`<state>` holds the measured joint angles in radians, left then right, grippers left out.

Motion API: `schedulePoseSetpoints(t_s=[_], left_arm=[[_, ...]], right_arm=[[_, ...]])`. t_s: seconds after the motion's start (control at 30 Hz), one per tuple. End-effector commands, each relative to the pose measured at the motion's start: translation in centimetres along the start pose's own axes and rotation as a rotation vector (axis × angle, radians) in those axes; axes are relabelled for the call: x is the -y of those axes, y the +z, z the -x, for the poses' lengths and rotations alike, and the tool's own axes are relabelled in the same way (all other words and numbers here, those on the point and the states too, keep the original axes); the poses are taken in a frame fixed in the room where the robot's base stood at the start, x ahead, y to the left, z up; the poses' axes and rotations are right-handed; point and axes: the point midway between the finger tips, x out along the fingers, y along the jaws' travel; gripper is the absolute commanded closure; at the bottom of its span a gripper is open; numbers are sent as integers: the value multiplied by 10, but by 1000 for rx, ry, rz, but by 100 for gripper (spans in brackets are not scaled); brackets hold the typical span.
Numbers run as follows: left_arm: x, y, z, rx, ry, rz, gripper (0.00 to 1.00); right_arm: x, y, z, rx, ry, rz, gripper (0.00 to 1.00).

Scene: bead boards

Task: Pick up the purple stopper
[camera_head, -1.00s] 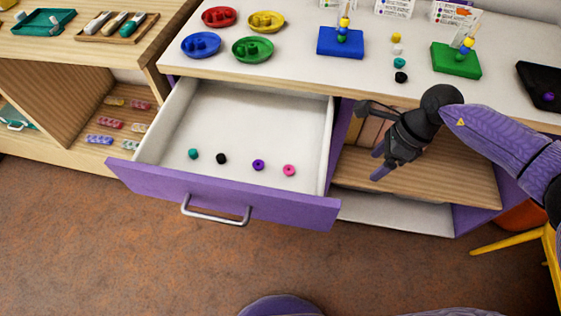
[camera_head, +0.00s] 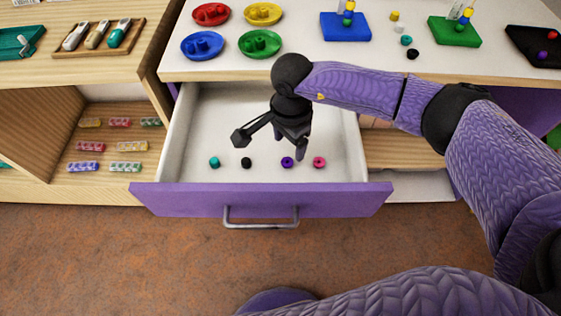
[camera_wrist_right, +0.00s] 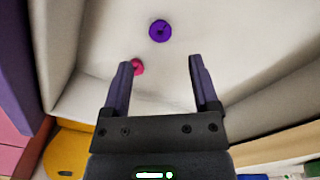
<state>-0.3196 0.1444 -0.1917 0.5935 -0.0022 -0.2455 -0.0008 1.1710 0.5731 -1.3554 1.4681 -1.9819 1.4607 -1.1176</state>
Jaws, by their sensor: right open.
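The purple stopper (camera_head: 287,162) lies on the white floor of the open drawer (camera_head: 215,115), between a black stopper (camera_head: 246,163) and a pink stopper (camera_head: 319,162). In the right wrist view the purple stopper (camera_wrist_right: 160,31) lies beyond the fingertips, near the middle. The pink stopper (camera_wrist_right: 137,67) shows closer, by the left finger and partly hidden by it. My right gripper (camera_head: 299,152) is over the drawer, pointing down, open and empty; its fingers also show apart in the wrist view (camera_wrist_right: 160,68). My left gripper is not in view.
A teal stopper (camera_head: 214,162) lies at the left in the drawer. The purple drawer front (camera_head: 262,199) with its handle and the drawer's side walls bound the space. The white tabletop (camera_head: 300,50) above holds coloured dishes and bead boards.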

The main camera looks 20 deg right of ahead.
Motion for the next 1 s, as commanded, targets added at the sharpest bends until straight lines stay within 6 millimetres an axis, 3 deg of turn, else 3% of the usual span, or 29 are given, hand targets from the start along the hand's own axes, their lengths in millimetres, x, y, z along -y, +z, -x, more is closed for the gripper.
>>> schedulePoseSetpoints(t_s=[0.3,0.5,0.87,1.0], left_arm=[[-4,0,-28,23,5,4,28],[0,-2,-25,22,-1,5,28],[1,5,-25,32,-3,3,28],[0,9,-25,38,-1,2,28]], right_arm=[[0,4,-61,2,5,-2,23],[0,4,-60,0,1,-2,23],[0,4,-59,0,1,-2,97],[0,4,-59,0,1,-2,100]])
